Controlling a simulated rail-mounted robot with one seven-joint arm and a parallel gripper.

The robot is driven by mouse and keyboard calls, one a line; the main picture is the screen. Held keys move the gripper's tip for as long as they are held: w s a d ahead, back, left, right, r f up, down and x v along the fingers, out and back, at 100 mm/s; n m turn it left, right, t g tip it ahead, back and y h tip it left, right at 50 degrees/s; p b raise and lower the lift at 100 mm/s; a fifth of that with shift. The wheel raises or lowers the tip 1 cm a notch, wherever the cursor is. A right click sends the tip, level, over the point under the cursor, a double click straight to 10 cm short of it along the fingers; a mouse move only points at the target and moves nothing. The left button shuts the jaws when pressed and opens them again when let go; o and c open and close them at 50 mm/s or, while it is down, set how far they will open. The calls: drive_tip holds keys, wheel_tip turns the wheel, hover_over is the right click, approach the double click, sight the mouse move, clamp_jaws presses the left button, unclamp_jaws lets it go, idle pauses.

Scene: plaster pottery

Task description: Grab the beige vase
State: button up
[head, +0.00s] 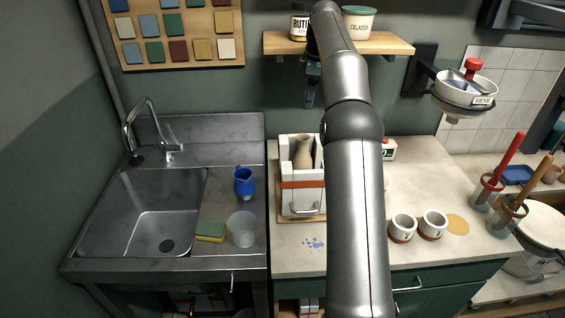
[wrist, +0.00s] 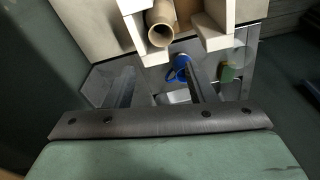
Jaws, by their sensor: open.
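The beige vase (head: 303,153) stands in an open white plaster mould (head: 288,185) with a red-brown band, on the counter right of the sink. My gripper (head: 311,92) hangs near the shelf, above and behind the vase, partly hidden by my arm. In the wrist view, my gripper (wrist: 160,72) has its two fingers wide apart, with nothing held between them.
A wooden shelf (head: 390,43) with tubs is close to my gripper. A blue jug (head: 244,182), a clear cup (head: 241,229) and a sponge (head: 210,231) stand by the sink (head: 140,210). Two white cups (head: 402,227) (head: 433,224) stand on the counter to the right.

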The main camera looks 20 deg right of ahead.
sight(304, 137)
drive_tip(key=f, duration=1.1)
drive_tip(key=shift+w+a+f+b, duration=0.2)
drive_tip(key=shift+w+a+b, duration=0.05)
drive_tip(key=shift+a+b, duration=0.15)
drive_tip(key=shift+s+a+f+p, duration=0.15)
drive_tip(key=shift+f+p, duration=0.6)
drive_tip(key=shift+f, duration=1.9)
drive_tip(key=c, duration=0.7)
